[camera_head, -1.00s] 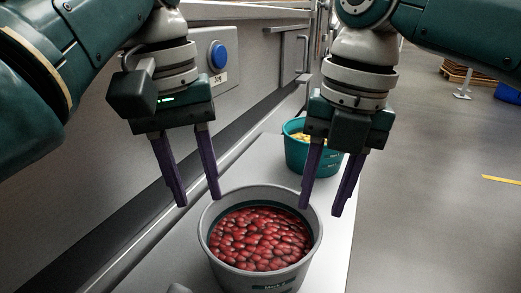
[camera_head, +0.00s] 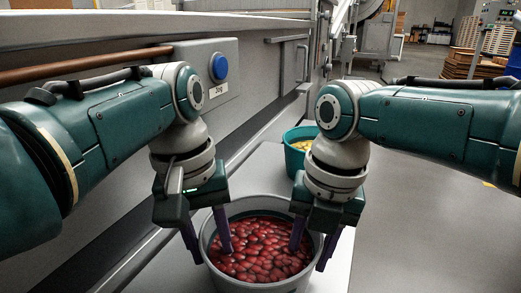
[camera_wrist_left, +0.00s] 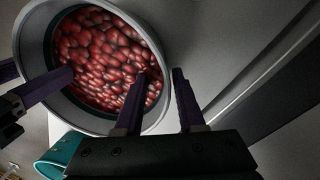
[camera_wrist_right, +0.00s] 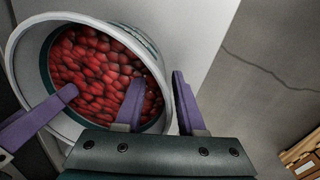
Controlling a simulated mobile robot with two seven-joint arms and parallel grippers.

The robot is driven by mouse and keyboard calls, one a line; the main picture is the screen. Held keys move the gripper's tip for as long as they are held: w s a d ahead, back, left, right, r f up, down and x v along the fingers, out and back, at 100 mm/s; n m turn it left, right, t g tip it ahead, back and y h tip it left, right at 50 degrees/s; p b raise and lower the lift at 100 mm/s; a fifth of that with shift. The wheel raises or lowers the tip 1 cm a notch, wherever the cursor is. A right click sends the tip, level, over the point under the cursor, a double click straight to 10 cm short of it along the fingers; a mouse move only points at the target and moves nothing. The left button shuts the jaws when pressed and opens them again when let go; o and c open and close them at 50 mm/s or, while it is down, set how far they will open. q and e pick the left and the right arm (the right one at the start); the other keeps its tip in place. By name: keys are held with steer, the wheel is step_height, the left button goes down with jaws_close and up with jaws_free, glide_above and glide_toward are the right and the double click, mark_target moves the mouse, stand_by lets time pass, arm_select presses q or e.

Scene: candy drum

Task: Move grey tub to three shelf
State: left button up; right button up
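The grey tub (camera_head: 262,284), full of red candies, stands upright on a pale bench top (camera_head: 338,262). It also shows in the left wrist view (camera_wrist_left: 36,42) and in the right wrist view (camera_wrist_right: 33,48). My left gripper (camera_head: 212,256) is open at the tub's left side, one finger inside the rim and one outside. My right gripper (camera_head: 307,259) is open at the right side, straddling the rim the same way. Both wrist views show a gap between the fingers with the tub wall between them. No shelf marked three can be made out.
A teal tub (camera_head: 297,163) with yellow contents stands behind the grey tub, partly hidden by my right arm. A machine wall with a blue button (camera_head: 219,67) runs along the left. Open floor (camera_head: 425,225) lies right. Wooden pallets (camera_head: 478,66) are far back.

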arm_select(q)
steer(key=shift+f, duration=0.45)
arm_select(e)
steer(key=shift+f, duration=0.4)
arm_select(q)
jaws_close()
arm_select(e)
jaws_close()
stand_by(0.7)
